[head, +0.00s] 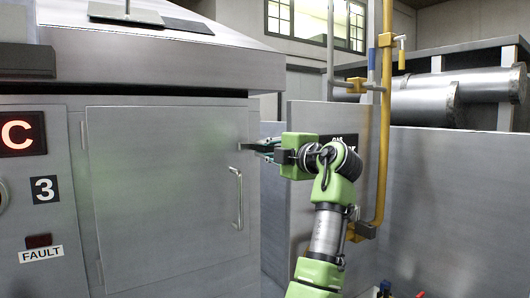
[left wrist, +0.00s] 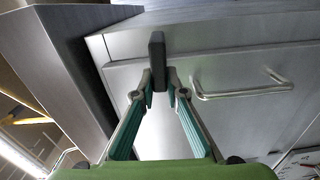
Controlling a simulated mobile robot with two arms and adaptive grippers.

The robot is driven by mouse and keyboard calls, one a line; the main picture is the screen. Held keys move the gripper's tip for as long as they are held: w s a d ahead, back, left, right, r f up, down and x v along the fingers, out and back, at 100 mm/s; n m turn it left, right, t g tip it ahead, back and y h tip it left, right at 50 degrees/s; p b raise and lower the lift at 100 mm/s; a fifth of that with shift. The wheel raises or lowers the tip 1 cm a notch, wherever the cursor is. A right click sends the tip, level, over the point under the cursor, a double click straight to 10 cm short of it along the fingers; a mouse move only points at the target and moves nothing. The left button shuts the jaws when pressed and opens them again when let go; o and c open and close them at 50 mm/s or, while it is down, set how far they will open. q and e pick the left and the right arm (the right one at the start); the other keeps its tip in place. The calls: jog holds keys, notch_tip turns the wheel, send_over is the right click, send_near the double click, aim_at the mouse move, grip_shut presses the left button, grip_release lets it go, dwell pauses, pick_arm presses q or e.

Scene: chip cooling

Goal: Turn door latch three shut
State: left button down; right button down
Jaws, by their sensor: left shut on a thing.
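Door three (head: 160,200) is a flat grey panel on the metal cabinet and looks closed in its frame. A "3" label (head: 44,189) is left of it. The door latch (head: 246,146) is a small dark bar at the door's upper right edge, lying roughly level in the head view. In the left wrist view the latch (left wrist: 157,50) is a dark block between the fingertips. My left gripper (head: 264,149) is at the latch, its fingers shut on it; the fingertips (left wrist: 158,80) flank its end. The fingers partly hide the latch in the head view. My right gripper is out of view.
A bar handle (head: 238,200) stands on the door below the latch; it also shows close to the fingers in the left wrist view (left wrist: 240,88). A grey panel (head: 305,225) and a yellow pipe (head: 383,130) stand to the right, behind my arm.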

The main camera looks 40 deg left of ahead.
pick_arm(q)
jog(key=shift+r+n, duration=0.2)
jog(key=shift+n, duration=0.3)
jog(key=c, duration=2.2)
grip_release()
jog(key=shift+o, duration=0.8)
jog(key=shift+w+a+f, duration=0.15)
jog(key=shift+a+f, duration=0.1)
jog(key=shift+f, duration=0.05)
jog(key=v, duration=1.2)
